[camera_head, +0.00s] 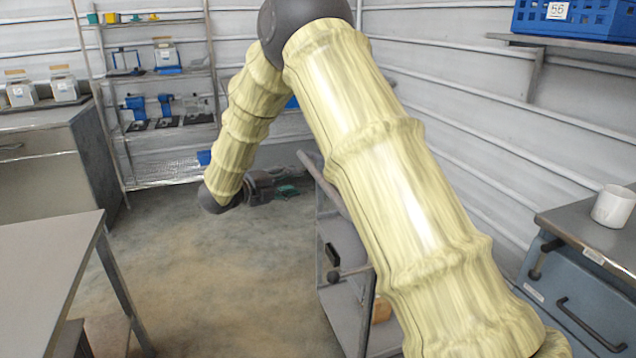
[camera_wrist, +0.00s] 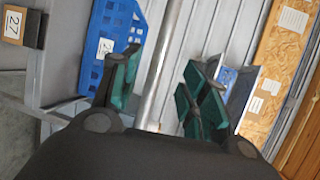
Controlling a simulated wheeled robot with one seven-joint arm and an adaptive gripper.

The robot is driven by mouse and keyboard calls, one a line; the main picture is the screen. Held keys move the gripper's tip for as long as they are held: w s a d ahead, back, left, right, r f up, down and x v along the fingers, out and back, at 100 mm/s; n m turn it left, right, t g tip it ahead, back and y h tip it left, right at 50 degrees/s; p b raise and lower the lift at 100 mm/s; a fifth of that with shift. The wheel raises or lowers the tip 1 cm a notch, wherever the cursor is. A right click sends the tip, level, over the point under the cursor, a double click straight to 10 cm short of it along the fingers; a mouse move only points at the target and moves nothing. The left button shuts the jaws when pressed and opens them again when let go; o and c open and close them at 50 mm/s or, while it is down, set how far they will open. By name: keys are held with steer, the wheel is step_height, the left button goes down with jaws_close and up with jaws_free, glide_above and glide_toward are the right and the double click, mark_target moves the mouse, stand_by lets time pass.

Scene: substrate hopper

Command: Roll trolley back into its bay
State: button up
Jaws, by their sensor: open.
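The grey trolley (camera_head: 345,242) stands in the middle of the head view, right of the open floor, partly hidden behind my arm. Its slanting handle bar (camera_head: 324,183) shows at the top. My gripper (camera_head: 286,190) is just left of the upper end of that bar. In the wrist view my gripper (camera_wrist: 160,78) is open, with green pads on both fingers. A grey bar (camera_wrist: 163,60), which looks like the handle, runs between the fingers in the picture. I cannot tell whether it lies within their reach or beyond them.
A table (camera_head: 45,270) stands at the left and a blue cabinet (camera_head: 575,290) with a white mug (camera_head: 613,206) at the right. Shelving (camera_head: 165,75) stands at the back. A blue crate (camera_wrist: 100,50) shows in the wrist view. The floor (camera_head: 215,280) left of the trolley is clear.

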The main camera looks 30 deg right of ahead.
mark_target(315, 176)
steer(key=x, duration=1)
steer(key=shift+d, duration=0.4)
jaws_close()
